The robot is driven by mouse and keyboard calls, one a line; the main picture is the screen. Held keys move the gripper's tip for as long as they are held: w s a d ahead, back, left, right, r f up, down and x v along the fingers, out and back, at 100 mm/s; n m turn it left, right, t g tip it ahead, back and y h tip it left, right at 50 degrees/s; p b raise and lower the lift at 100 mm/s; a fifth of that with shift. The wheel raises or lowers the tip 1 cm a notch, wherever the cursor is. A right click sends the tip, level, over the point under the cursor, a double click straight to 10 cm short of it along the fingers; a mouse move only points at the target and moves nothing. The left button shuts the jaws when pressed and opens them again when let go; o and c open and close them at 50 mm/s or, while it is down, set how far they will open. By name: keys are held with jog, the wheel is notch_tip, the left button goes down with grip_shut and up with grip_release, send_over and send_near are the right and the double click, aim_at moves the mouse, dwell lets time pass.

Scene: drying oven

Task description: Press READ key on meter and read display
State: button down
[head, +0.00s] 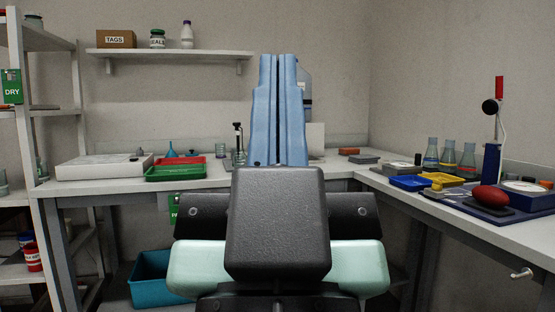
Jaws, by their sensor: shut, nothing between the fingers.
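My gripper (282,58) is in the middle of the head view, its two long blue fingers upright and pressed together with nothing between them. It stands in front of the back counter. A pale grey-blue device (305,84) with a dark band shows just right of the fingers, mostly hidden behind them; I cannot tell whether it is the meter. No READ key or display can be made out. A small dark flat item (364,158) lies on the counter to the right, too small to identify.
The back counter holds a white slab (104,167), a green tray (175,173) and a red tray (187,160). The right counter holds a blue tray (410,184), a yellow tray (441,179), several flasks and a stand (492,150) with a red top. A shelf (172,54) hangs above.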

notch_tip(320, 180, up, 42)
jog(key=p, duration=4.2)
jog(key=shift+r, duration=0.2)
jog(key=shift+w, duration=0.1)
